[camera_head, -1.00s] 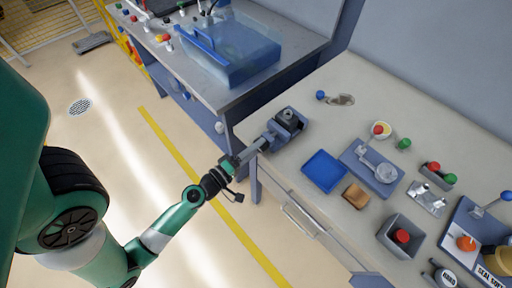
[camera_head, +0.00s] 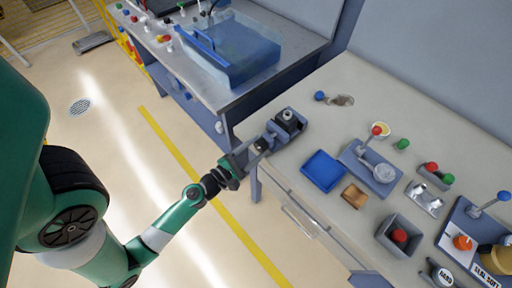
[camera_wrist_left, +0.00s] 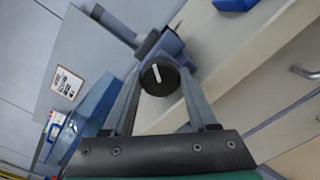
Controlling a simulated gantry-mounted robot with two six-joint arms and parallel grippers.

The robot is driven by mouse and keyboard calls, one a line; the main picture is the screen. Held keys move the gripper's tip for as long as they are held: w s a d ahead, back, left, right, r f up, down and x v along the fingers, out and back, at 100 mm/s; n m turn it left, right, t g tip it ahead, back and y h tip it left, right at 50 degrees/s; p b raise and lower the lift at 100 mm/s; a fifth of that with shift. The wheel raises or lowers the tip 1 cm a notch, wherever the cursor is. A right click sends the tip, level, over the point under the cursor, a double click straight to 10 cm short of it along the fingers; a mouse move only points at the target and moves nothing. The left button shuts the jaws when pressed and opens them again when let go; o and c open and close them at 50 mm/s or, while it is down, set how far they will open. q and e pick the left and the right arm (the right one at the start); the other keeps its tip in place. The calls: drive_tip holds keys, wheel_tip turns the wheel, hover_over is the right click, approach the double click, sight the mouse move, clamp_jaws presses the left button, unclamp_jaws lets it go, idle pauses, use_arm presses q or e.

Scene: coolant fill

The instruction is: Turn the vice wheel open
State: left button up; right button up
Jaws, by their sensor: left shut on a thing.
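The blue-grey vice (camera_head: 290,121) sits at the near left corner of the workbench, with a small metal part (camera_head: 287,115) in its jaws. The vice wheel (camera_wrist_left: 158,77) shows in the left wrist view as a black round knob with a white bar mark, tilted off vertical. My left gripper (camera_head: 264,144) reaches the vice from the bench's front edge. In the left wrist view its two fingers (camera_wrist_left: 158,92) lie either side of the wheel, shut on it. In the head view the gripper mostly hides the wheel. My right gripper is not in view.
A blue tray (camera_head: 324,168), a wooden block (camera_head: 354,195) and a lever fixture (camera_head: 372,166) stand right of the vice. A second bench (camera_head: 222,94) with a clear blue tank (camera_head: 235,52) is behind left. The floor in front is open.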

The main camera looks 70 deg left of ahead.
use_arm(q)
drive_tip(key=shift+n, duration=1.7)
drive_tip(key=o, duration=1.4)
